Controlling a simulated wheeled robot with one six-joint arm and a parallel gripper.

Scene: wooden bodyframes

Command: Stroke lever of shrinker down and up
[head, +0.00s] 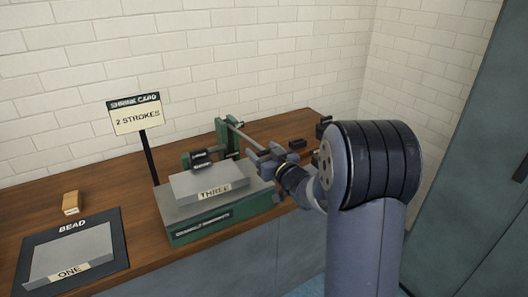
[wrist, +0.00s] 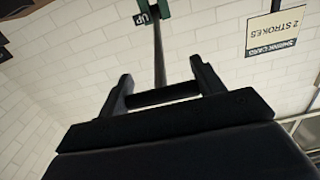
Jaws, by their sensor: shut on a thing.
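The green shrinker (head: 222,205) stands on the wooden bench, with a grey plate marked THREE (head: 208,180) on its base. Its lever (head: 244,138) is a thin bar running from the green post (head: 227,138) out to my gripper (head: 277,153). In the wrist view the lever rod (wrist: 158,50) leads away to a green part with an UP label (wrist: 147,17). The dark crossbar handle (wrist: 162,94) lies between the fingers of my gripper (wrist: 160,72), which is shut on it. My gripper hides the handle end in the head view.
A sign reading SHRINK CARD, 2 STROKES (head: 138,114) stands behind the shrinker; it also shows in the wrist view (wrist: 274,30). A dark BEAD mat (head: 115,226) with a plate marked ONE (head: 72,257) and a wooden block (head: 71,203) lie left. Small dark parts (head: 297,144) lie behind my gripper.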

